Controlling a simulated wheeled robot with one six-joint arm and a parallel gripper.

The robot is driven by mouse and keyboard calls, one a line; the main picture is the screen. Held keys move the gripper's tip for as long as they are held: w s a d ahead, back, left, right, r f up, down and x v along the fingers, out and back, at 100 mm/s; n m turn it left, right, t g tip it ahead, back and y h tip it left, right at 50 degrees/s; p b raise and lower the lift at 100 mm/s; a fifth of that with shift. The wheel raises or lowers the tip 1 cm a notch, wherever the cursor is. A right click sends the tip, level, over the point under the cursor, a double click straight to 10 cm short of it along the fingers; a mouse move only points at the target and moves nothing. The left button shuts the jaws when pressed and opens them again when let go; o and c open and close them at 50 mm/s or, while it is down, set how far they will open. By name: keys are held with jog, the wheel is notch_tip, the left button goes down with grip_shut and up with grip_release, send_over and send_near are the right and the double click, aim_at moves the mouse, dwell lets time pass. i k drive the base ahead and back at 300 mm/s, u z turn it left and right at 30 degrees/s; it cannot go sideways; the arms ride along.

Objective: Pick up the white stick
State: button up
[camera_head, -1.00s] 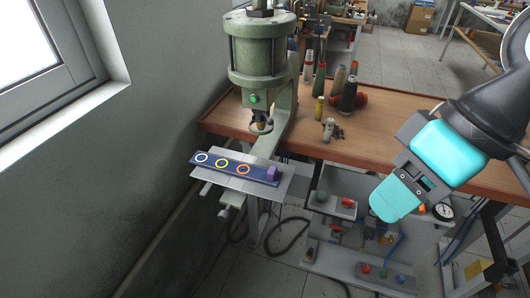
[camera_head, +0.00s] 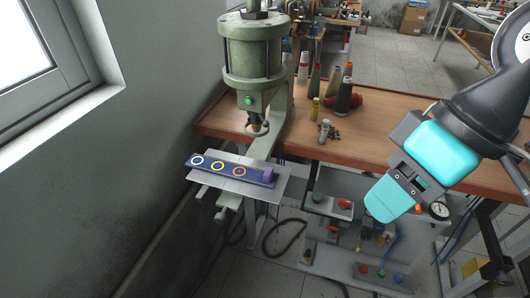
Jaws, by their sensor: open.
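I cannot clearly make out a white stick in the head view. My gripper (camera_head: 388,203), with cyan parts, hangs at the right in front of the workbench's front edge, pointing down and left. It is open, and I see nothing held in it. Its fingers overlap from this angle, so the gap between them is hidden. A dark blue strip (camera_head: 229,169) with a white, a yellow and an orange ring and a purple block at its right end lies on a metal plate (camera_head: 277,190) under the press, well left of my gripper.
A green press (camera_head: 253,50) stands at the left of the wooden workbench (camera_head: 385,133). Several thread cones, one of them dark (camera_head: 344,95), stand on the bench. Below it is a grey shelf (camera_head: 325,257) with coloured knobs and fittings. A window (camera_head: 35,45) is at the left.

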aim_at(325, 126)
jog(key=u, duration=0.05)
jog(key=k, duration=0.6)
jog(key=u, duration=0.3)
jog(key=i, duration=1.55)
jog(key=z, duration=0.6)
